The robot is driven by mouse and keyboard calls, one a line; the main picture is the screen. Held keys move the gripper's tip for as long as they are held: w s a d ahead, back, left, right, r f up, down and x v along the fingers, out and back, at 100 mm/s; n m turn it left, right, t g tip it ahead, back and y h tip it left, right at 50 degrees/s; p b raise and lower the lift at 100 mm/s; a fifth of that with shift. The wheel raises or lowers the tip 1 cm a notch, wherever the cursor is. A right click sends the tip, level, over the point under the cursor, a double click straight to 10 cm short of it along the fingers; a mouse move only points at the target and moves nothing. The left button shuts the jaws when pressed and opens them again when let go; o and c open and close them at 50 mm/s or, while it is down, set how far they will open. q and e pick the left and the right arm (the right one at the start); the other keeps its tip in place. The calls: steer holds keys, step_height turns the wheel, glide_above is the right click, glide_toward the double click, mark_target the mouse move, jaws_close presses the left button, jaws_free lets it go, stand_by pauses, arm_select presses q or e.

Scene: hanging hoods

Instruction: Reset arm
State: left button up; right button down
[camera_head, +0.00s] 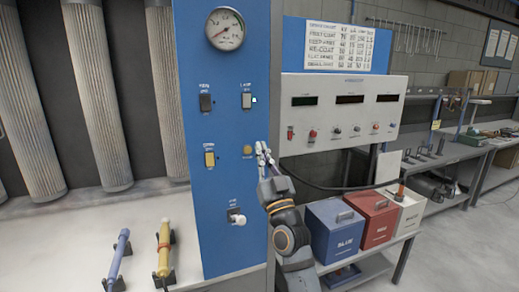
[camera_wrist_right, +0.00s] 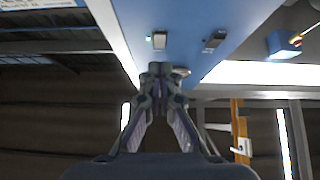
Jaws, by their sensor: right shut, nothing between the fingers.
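My right gripper (camera_head: 264,150) is in front of the right edge of the blue control panel (camera_head: 222,120), close to a round yellow button (camera_head: 248,151). Its fingers are together with nothing between them. In the right wrist view the shut fingertips (camera_wrist_right: 161,72) point at the blue panel (camera_wrist_right: 200,20), just by a round knob or button (camera_wrist_right: 181,71) that they partly cover. I cannot tell whether they touch it. My left gripper is not in view.
A grey console (camera_head: 342,108) is right of my gripper. Blue (camera_head: 335,231), red (camera_head: 370,218) and white (camera_head: 409,212) boxes stand below. Two rods (camera_head: 118,258) (camera_head: 164,250) are at lower left.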

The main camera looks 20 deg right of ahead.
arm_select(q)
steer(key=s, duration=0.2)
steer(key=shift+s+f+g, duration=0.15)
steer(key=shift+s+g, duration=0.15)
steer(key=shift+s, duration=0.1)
